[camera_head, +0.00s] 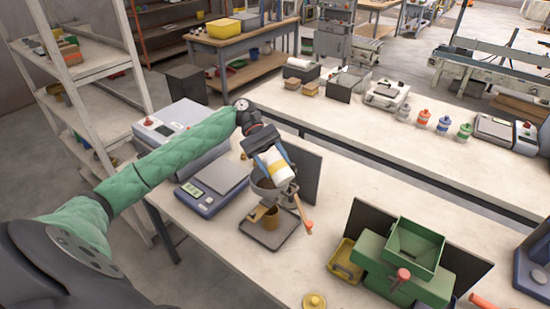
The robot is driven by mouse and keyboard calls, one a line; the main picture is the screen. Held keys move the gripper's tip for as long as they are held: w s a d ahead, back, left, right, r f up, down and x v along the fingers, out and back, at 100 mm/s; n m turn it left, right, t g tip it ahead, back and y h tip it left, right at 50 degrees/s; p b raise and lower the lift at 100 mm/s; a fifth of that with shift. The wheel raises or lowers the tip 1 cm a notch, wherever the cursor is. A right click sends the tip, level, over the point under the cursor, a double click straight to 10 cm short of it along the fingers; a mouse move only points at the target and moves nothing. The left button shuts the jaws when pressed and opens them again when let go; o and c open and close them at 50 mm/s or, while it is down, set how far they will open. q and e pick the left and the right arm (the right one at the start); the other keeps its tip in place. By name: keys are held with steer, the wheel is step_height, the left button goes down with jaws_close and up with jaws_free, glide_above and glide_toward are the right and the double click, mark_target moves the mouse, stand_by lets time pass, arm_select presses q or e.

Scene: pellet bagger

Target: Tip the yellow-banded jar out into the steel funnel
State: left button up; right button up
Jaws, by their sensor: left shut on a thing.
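The white yellow-banded jar (274,167) is held by my left gripper (271,158), whose fingers lie on both sides of it. The jar is tilted, its lower end at the steel funnel (264,187). The jar and gripper hide part of the funnel, and I cannot tell whether anything is pouring or whether they touch. An amber cup (267,216) stands below the funnel on a dark square tray (271,236). My right gripper is out of view.
A scale (206,192) stands left of the funnel, and a dark upright panel (302,175) behind it. A lever with an orange end (309,227) sticks out right of the funnel. A green hopper machine (412,255) stands at the right, with a brass lid (314,301) in front.

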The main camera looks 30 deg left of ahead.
arm_select(q)
steer(key=shift+h+p, duration=0.55)
steer(key=shift+h, duration=0.05)
steer(key=shift+w+a+g+h+p, duration=0.15)
steer(key=shift+g+h+p, duration=0.1)
steer(key=shift+h+p, duration=0.35)
steer(key=shift+s+a+g+h+p, duration=0.1)
steer(key=shift+g+h+p, duration=0.25)
steer(key=shift+p, duration=0.3)
steer(key=shift+w+a+f+g+h+p, duration=0.1)
steer(key=shift+g+h+p, duration=0.25)
steer(key=shift+h, duration=0.1)
steer(key=shift+w+a+f+g+h, duration=0.15)
steer(key=shift+a+g+h, duration=0.1)
steer(key=shift+h, duration=0.65)
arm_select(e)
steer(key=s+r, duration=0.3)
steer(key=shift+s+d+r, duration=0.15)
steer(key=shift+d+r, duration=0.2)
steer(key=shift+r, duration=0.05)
